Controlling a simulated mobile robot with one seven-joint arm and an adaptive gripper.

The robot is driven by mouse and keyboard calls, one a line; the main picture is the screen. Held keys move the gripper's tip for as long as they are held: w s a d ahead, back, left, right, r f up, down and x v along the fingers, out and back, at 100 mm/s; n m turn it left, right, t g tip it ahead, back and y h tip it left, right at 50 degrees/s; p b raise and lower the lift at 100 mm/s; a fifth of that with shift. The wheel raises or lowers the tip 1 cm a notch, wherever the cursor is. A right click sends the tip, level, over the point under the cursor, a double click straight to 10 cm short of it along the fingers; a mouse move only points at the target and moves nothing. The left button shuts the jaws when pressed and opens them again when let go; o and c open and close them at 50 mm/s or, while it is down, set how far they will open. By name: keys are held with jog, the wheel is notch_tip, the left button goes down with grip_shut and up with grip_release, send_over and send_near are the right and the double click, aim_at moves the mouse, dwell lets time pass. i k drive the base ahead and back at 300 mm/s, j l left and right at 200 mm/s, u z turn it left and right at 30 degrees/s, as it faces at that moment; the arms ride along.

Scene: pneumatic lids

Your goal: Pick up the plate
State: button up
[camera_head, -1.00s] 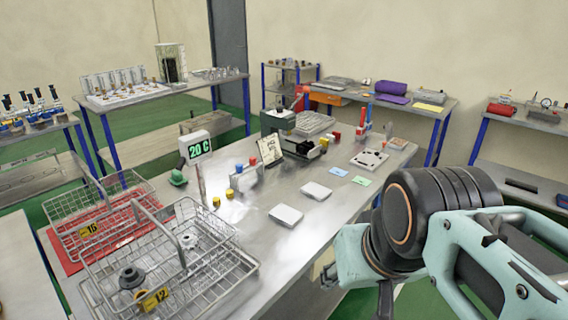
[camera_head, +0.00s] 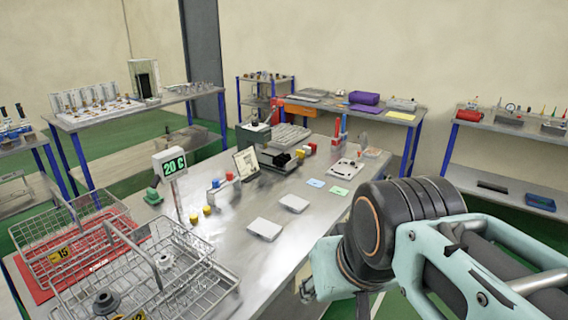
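Two flat pale grey square plates lie on the metal workbench (camera_head: 235,262) in the middle of the picture: a nearer plate (camera_head: 265,228) and a farther plate (camera_head: 293,203). A larger light plate with dark holes (camera_head: 347,171) lies farther back on the same bench. I cannot tell which one the task means. My arm crosses the lower right, right of the two square plates and apart from them. My gripper's fingertips do not show, so its opening is hidden.
Wire baskets (camera_head: 165,262) stand at the bench's near left, beside a display reading 20 C (camera_head: 174,165). Red and blue blocks, yellow pieces (camera_head: 207,210), a propped card (camera_head: 246,162) and a blue card (camera_head: 315,183) surround the plates. Bare metal lies around the square plates.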

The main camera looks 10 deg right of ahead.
aim_at(297, 204)
jog(key=i+l+u, duration=0.85)
jog(key=l, duration=0.3)
jog(key=k+j+u, duration=0.25)
jog(key=i+l+z, duration=0.25)
